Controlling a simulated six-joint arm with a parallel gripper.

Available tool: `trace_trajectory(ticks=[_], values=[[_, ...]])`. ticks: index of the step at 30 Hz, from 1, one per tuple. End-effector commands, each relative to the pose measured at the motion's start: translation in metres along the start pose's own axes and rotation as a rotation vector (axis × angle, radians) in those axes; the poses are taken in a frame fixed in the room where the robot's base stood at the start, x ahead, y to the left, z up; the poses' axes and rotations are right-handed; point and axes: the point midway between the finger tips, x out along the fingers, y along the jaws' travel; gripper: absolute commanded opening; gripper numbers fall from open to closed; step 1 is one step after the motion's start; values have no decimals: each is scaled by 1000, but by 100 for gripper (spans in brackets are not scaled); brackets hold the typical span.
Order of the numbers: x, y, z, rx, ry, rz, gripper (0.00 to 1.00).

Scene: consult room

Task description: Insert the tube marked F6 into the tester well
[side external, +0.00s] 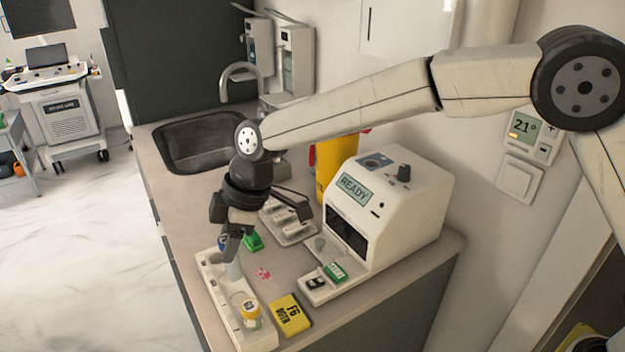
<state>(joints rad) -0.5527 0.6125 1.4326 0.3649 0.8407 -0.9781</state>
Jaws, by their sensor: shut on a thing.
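A white tester (407,225) with a lit READY display stands on the counter. Its top has a round dark spot on a blue patch, and I cannot tell whether that is the well. A long white rack (222,309) lies along the counter's left edge. My gripper (233,250) points down over the rack, shut on a pale tube (233,270). I cannot tell whether the tube's lower end is still in the rack. No mark on it is readable. A yellow-capped tube (250,310) stands in the rack's near end.
A green START button (336,272) and a black-and-white switch are on the tester's front ledge. A pale tray (290,232), a green item (253,242) and a pink spot (263,273) lie between rack and tester. A yellow container (334,165) stands behind. The sink (195,143) is at the back.

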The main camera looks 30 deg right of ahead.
Motion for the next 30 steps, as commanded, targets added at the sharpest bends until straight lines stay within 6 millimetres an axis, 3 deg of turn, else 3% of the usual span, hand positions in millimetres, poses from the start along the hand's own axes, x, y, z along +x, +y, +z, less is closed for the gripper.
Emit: trace_trajectory(ticks=[5, 11, 21, 30], values=[[-5, 6, 5, 30, 0, 13, 0], [-24, 28, 23, 152, 1, 65, 0], [-85, 85, 87, 536, 2, 227, 0], [-141, 123, 150, 891, 1, 375, 0]])
